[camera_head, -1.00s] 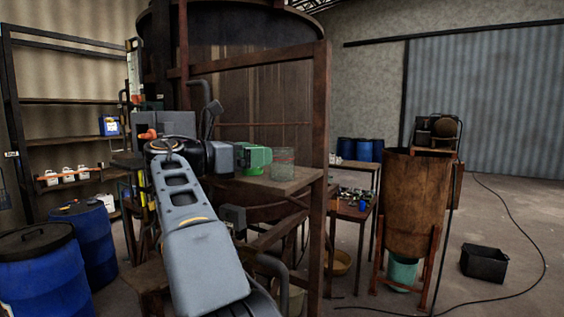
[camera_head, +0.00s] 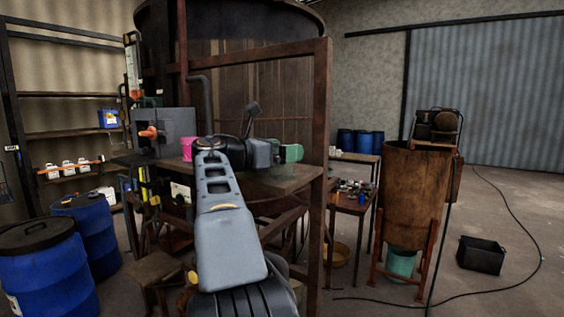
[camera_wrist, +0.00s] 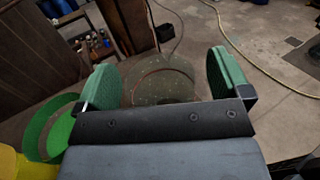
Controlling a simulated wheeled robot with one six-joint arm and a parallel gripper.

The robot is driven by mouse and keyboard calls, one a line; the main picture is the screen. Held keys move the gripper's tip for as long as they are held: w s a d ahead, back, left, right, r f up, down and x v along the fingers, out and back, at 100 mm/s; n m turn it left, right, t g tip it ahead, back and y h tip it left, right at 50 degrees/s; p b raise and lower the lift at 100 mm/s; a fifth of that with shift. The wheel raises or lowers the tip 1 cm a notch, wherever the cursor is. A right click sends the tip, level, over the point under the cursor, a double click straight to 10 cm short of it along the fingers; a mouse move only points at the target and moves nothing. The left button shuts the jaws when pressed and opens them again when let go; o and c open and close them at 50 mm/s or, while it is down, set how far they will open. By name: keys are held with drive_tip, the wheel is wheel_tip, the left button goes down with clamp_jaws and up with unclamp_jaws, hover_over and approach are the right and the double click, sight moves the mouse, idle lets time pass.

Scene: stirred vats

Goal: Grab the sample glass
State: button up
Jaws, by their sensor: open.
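The sample glass (camera_wrist: 160,82) shows in the wrist view as a clear, see-through round vessel. It stands between my two green finger pads, with a visible gap on each side. My gripper (camera_wrist: 166,80) is open and not closed on it. In the head view my gripper (camera_head: 290,153) is over the right part of the brown bench (camera_head: 275,187) beside the big vat. The glass cannot be made out there; my gripper seems to cover it.
A green ring-shaped vessel (camera_wrist: 48,130) and a yellow one (camera_wrist: 12,165) lie close left of my gripper in the wrist view. A pink cup (camera_head: 187,149) stands on the bench's left. A rusty post (camera_head: 318,150) rises near my gripper.

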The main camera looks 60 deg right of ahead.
drive_tip(key=c, duration=1.2)
drive_tip(key=shift+r, duration=0.2)
